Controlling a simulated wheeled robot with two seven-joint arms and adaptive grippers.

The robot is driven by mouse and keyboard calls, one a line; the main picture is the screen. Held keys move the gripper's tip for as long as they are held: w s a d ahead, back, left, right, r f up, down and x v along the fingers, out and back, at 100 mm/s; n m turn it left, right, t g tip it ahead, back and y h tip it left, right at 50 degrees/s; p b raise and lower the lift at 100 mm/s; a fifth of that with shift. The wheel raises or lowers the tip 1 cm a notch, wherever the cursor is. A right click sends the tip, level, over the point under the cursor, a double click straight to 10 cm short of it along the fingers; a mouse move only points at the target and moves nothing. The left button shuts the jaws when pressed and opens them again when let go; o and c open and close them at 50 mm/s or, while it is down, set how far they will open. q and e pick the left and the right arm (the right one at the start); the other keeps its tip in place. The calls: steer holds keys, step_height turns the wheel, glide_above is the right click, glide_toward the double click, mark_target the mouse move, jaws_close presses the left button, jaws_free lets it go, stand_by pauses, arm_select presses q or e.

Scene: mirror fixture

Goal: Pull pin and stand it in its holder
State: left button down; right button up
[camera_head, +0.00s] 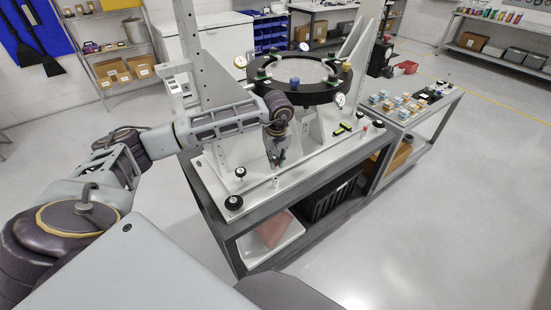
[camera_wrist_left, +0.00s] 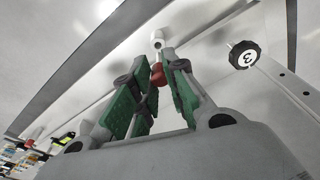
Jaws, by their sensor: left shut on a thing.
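My left gripper (camera_head: 277,162) is low over the front of the bench-top fixture plate. In the left wrist view its green-padded fingers (camera_wrist_left: 152,84) are shut on a small pin with a red part (camera_wrist_left: 157,72) showing between the fingertips. The rest of the pin is mostly hidden by the fingers. A short white cylinder (camera_wrist_left: 157,38), perhaps the holder, stands just beyond the fingertips; I cannot tell if the pin touches it. A small white post also shows below the gripper in the head view (camera_head: 275,182). My right gripper is not in view.
A round black-rimmed mirror mount (camera_head: 300,90) stands behind the gripper between tall uprights (camera_head: 190,60). A side table (camera_head: 420,105) holds small parts. The floor at right is clear.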

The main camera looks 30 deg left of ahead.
arm_select(q)
steer(key=shift+f+b, duration=0.3)
steer(key=shift+f, duration=0.4)
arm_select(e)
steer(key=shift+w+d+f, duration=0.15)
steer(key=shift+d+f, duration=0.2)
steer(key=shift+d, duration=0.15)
arm_select(q)
steer(key=shift+f, duration=0.35)
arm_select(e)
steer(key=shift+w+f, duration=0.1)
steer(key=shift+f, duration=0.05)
arm_select(q)
steer(key=shift+d+b, duration=0.1)
steer(key=shift+b, duration=0.2)
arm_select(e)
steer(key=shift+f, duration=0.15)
arm_select(q)
steer(key=shift+f+b, duration=1.75)
steer(key=shift+f, duration=0.45)
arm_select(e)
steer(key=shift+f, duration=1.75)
arm_select(q)
steer(key=shift+f, duration=0.2)
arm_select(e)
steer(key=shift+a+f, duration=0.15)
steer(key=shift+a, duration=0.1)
